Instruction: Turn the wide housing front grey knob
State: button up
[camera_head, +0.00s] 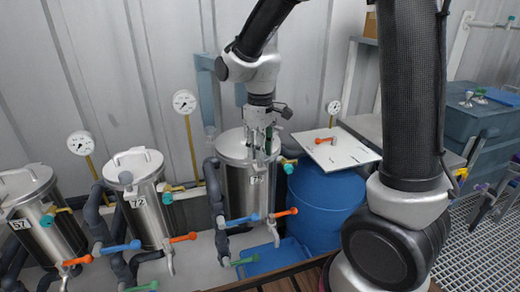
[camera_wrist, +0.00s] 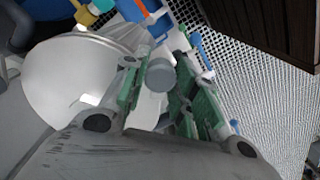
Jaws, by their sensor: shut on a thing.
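The steel vessel labelled 75 (camera_head: 240,190) stands upright at the middle of the head view, and its round silver lid (camera_wrist: 75,75) fills the left of the wrist view. My gripper (camera_head: 262,155) points down at the front right of this vessel's lid. In the wrist view my gripper (camera_wrist: 158,82) has a green pad on each side of a round grey knob (camera_wrist: 160,75), and it is shut on this knob. The knob is hidden by the fingers in the head view, so its turn angle cannot be told.
Steel vessels 72 (camera_head: 147,215) and 57 (camera_head: 45,225) stand to the left. Blue, orange and green valve handles stick out in front. A blue barrel (camera_head: 322,205) with a white board (camera_head: 340,150) on top stands close on the right. Gauges rise behind.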

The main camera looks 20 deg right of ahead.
jog(key=m, duration=0.5)
jog(key=shift+m, duration=2.5)
jog(key=shift+o, duration=0.2)
jog(key=o, duration=1)
notch_tip(320, 180, up, 12)
jog(key=shift+r, duration=0.1)
